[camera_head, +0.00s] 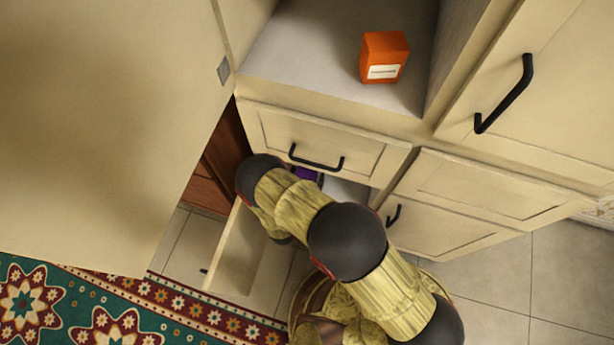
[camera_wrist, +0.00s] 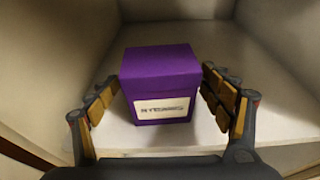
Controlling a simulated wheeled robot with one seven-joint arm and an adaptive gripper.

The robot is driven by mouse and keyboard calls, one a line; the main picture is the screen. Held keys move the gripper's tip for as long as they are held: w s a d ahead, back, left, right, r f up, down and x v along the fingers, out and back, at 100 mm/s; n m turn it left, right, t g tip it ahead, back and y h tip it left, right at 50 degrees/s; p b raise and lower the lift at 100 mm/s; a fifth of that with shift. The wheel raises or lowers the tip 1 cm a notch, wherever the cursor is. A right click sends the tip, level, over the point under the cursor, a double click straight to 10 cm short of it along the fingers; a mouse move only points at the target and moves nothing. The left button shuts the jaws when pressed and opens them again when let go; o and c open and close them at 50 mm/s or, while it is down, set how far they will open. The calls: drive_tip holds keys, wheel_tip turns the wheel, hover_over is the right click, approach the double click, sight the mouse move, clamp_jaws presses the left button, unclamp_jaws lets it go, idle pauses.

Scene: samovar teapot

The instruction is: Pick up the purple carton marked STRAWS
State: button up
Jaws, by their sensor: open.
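The purple carton (camera_wrist: 160,80) stands upright on the pale floor of a compartment in the wrist view, with a white label on its near face; the label's print is too blurred to read surely. My gripper (camera_wrist: 162,100) is open, with one finger on each side of the carton and a narrow gap on both sides. In the head view only a small purple patch of the carton (camera_head: 305,174) shows below a drawer front, and my arm hides the rest. My gripper is hidden behind my arm there.
An orange box (camera_head: 384,58) stands on the shelf above. A closed drawer (camera_head: 320,145) with a black handle is over the lower compartment. An open lower door (camera_head: 235,245) is left of my arm. Compartment walls (camera_wrist: 275,60) stand close on both sides of my gripper.

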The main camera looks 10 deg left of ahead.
drive_tip(key=shift+w+f, duration=0.1)
drive_tip(key=shift+w, duration=0.2)
drive_tip(key=shift+c, duration=0.8)
drive_tip(key=c, duration=1.3)
